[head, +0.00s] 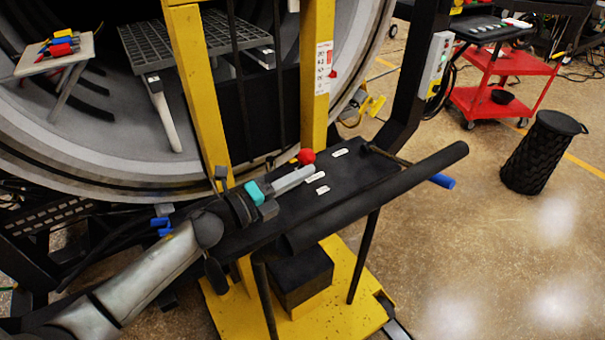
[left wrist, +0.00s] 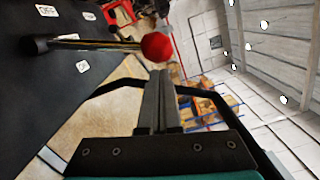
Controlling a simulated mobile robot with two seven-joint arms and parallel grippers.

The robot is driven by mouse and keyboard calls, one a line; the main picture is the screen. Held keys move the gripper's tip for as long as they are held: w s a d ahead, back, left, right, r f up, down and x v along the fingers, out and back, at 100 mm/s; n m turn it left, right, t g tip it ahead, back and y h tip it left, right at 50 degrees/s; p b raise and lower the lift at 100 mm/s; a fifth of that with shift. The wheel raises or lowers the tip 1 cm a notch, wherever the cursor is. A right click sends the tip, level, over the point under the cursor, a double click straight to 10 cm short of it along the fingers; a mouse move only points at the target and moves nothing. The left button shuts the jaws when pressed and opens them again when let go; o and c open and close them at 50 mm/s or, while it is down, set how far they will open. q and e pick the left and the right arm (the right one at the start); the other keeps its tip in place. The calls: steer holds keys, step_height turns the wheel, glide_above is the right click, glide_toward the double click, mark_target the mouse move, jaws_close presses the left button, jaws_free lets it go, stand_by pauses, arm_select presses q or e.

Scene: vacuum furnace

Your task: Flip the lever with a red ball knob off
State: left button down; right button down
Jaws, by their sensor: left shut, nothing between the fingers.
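The red ball knob (head: 306,157) is at the black panel (head: 345,178) of the yellow-framed lift, near the right yellow post. In the left wrist view the red ball knob (left wrist: 157,46) sits on the end of a thin rod (left wrist: 95,44) that runs left to a dark pivot on the panel. My left gripper (head: 313,169) is shut and empty, with its fingers pointing at the knob. In the left wrist view the fingertips (left wrist: 159,73) are just below the ball; I cannot tell if they touch. My right gripper is not in view.
Small white labels (head: 322,190) lie on the panel. A thick black bar (head: 375,198) runs along its front, with a blue handle (head: 443,181) beyond. The round furnace (head: 130,170) stands behind. A red cart (head: 500,100) and a black bin (head: 540,152) are at right.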

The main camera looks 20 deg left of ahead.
arm_select(q)
steer(key=shift+w, duration=0.1)
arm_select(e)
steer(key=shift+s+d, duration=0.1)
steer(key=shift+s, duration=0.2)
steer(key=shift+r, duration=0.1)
